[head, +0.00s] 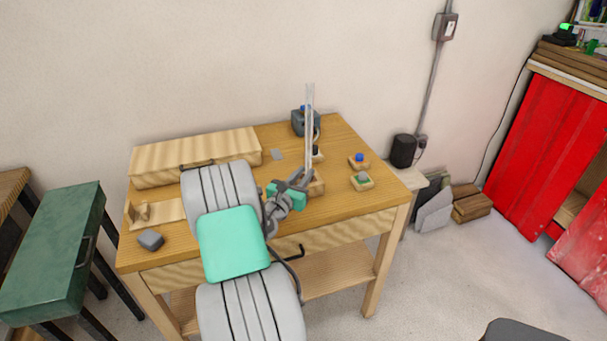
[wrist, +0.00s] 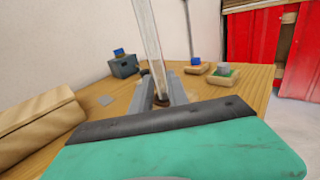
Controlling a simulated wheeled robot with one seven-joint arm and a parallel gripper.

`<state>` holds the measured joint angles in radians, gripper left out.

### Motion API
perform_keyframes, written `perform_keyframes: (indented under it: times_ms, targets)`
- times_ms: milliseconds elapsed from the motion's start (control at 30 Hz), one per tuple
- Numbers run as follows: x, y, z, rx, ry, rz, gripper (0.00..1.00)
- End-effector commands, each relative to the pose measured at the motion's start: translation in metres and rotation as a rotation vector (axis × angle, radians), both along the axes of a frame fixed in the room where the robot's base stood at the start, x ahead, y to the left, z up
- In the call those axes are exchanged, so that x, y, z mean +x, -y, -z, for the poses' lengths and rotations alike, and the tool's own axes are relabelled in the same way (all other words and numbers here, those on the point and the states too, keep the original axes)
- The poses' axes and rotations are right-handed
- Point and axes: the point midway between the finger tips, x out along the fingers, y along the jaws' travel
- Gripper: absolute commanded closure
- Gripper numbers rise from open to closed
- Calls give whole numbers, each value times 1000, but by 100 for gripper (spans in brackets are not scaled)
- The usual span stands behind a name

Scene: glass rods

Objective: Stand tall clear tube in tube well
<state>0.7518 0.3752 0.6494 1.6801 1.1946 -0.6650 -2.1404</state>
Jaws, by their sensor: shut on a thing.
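The tall clear tube (head: 310,120) stands nearly upright over the wooden table (head: 342,150). My gripper (head: 302,178) is shut on its lower part. In the wrist view the tube (wrist: 150,40) runs down between my two fingers (wrist: 160,92) and leans slightly. A small wooden block (head: 317,188) is at the tube's foot, partly hidden by my gripper; I cannot tell for sure that it is the tube well. A dark round spot shows at the tube's foot in the wrist view. I cannot tell whether the tube's lower end is inside a hole or above it.
Two small wooden blocks, one with a blue top (head: 359,160) and one with a green top (head: 362,181), sit to the right. A blue-grey box (head: 304,123) stands behind.

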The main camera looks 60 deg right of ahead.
Motion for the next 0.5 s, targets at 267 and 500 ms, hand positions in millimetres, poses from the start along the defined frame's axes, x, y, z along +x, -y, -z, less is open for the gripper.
perform_keyframes:
  times_ms: [267,500]
  targets:
    - [0,0,1,-1,0,0,100]
    - [0,0,6,-1,0,0,100]
